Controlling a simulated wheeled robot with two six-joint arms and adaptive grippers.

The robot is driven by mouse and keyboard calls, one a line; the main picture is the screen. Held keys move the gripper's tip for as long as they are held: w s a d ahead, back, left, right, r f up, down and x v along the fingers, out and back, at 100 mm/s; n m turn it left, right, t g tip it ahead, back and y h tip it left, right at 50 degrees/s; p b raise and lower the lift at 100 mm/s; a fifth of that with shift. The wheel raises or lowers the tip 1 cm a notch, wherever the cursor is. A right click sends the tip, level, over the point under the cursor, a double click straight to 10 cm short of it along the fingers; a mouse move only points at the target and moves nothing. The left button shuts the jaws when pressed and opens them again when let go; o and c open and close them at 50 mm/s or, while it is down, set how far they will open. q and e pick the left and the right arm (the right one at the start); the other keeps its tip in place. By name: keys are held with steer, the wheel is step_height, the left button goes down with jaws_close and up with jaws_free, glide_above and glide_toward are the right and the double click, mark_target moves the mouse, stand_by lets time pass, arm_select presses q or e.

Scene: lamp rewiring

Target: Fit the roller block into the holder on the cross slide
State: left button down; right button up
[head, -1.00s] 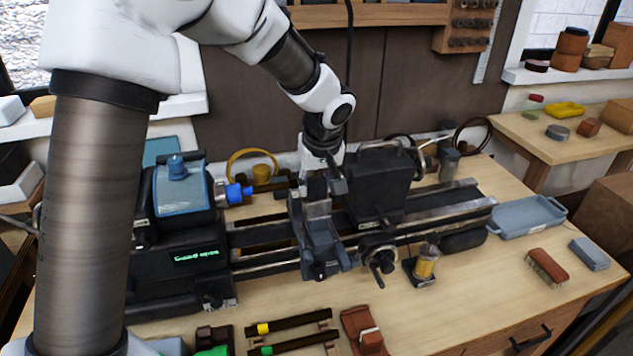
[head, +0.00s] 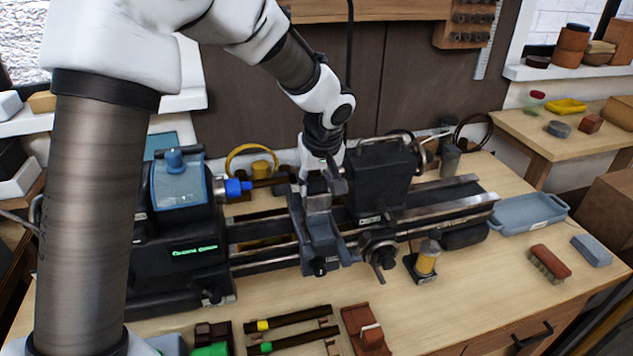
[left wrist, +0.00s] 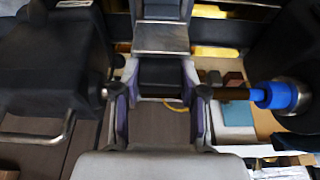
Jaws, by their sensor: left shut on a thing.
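My left gripper (head: 322,184) is low over the lathe, just behind the cross slide (head: 319,240) and beside the dark tailstock (head: 380,180). In the left wrist view my gripper (left wrist: 161,82) has its two fingers on either side of a dark block, apparently the roller block (left wrist: 162,73). The block is partly hidden and hard to tell from the dark parts behind it. The slide's pale steel top (left wrist: 162,38) shows close to the fingertips. The holder is not clear, and I cannot tell whether the block touches it. My right gripper is not in view.
The blue chuck (head: 238,188) and the dark rod by it (left wrist: 230,94) are close to my fingers. Two dark rods (head: 295,319) lie on a rack at the front. A blue-grey tray (head: 530,214), a brush (head: 549,264) and an oiler (head: 427,262) stand to the right.

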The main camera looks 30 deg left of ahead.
arm_select(q)
steer(key=c, duration=0.6)
jaws_free()
steer(key=shift+o, duration=0.2)
steer(key=v, duration=1.2)
